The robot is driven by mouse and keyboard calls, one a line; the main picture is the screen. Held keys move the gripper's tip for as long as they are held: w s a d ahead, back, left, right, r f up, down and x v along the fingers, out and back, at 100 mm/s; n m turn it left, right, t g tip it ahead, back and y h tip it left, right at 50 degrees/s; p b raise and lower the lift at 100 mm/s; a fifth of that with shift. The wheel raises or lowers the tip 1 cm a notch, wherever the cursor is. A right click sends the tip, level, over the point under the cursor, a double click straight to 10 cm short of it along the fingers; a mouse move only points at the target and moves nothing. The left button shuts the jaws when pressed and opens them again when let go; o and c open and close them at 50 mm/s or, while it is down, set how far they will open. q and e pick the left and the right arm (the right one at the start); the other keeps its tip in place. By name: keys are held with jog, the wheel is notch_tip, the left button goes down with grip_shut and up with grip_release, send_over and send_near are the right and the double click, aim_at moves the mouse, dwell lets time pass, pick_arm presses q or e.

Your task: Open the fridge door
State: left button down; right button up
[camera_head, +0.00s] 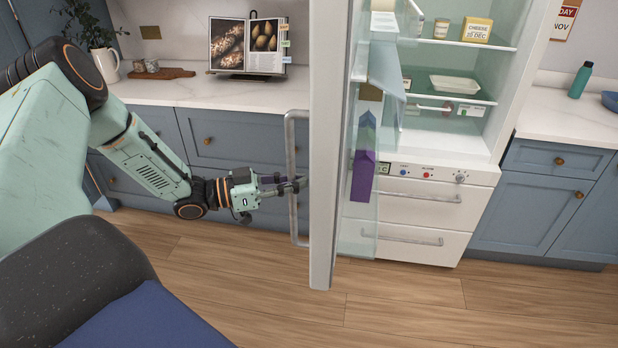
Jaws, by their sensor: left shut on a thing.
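The fridge door (323,150) stands open and shows nearly edge-on in the middle of the view, with its inner shelves facing right. Its long grey bar handle (291,215) runs upright on the door's left side. My left gripper (296,184) comes in from the left and is shut on the handle at about its mid-height. The fridge (440,120) is to the right of the door, with its lit shelves in sight. My right gripper is not in view.
A purple carton (363,176) stands in the door's shelving. Fridge drawers (420,205) are shut below. Blue cabinets (230,140) and a pale counter with a cookbook (248,46) stand behind my left arm. The wooden floor (400,305) in front is clear.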

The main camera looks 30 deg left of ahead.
pick_arm(q)
jog(key=a, duration=0.1)
jog(key=s+a+p, duration=0.1)
jog(key=a, duration=0.1)
jog(key=shift+s+a+f, duration=0.15)
jog(key=shift+s+a, duration=0.05)
jog(key=shift+a, duration=0.1)
dwell(0.3)
